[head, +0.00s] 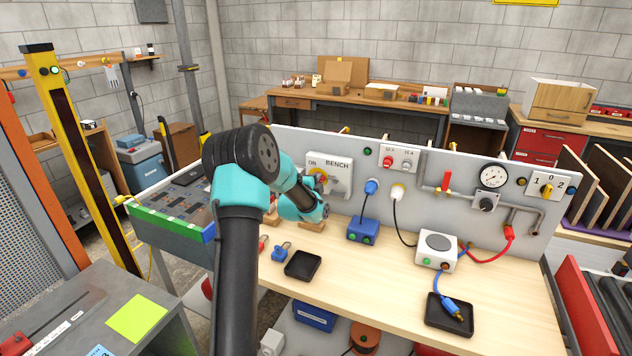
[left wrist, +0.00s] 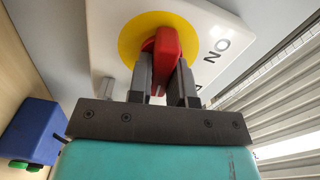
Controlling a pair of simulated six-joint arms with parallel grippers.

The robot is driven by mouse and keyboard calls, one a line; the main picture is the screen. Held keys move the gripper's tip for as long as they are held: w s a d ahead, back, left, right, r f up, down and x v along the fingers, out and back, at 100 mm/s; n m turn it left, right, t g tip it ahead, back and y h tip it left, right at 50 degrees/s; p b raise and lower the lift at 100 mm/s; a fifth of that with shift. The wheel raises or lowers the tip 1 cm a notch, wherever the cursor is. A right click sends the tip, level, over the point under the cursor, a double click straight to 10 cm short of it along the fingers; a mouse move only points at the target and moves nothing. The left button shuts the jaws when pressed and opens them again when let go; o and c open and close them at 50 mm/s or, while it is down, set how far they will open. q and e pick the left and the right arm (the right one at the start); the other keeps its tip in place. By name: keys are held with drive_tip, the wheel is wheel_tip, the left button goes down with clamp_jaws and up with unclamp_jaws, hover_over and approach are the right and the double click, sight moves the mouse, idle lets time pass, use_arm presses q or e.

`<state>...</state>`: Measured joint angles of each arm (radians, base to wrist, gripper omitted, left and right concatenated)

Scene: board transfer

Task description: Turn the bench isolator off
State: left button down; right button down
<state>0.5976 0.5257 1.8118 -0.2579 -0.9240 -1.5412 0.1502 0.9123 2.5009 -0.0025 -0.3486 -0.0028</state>
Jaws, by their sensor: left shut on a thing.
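The bench isolator is a white box (head: 341,163) marked BENCH and ON, on the grey upright panel behind the bench. Its yellow disc (head: 319,174) is partly covered by my left arm in the head view. In the left wrist view the yellow disc (left wrist: 133,38) surrounds a red handle (left wrist: 167,45). My left gripper (left wrist: 165,78) is shut on the red handle, one dark finger on each side. The ON lettering (left wrist: 217,50) lies right of the disc there. The handle's exact setting is hard to tell. My right gripper is not in view.
On the panel are a gauge (head: 494,175), a red lever (head: 446,182) and a 1-0-2 switch (head: 546,189). Bare wood (head: 365,295) shows at the front.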

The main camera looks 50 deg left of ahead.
use_arm(q)
drive_tip(key=shift+f+m, duration=0.1)
drive_tip(key=shift+m, duration=0.8)
drive_tip(key=c, duration=1)
unclamp_jaws()
drive_tip(key=shift+c, duration=0.2)
drive_tip(key=v, duration=1.7)
drive_tip(key=shift+s, duration=0.25)
drive_tip(key=shift+w, duration=0.15)
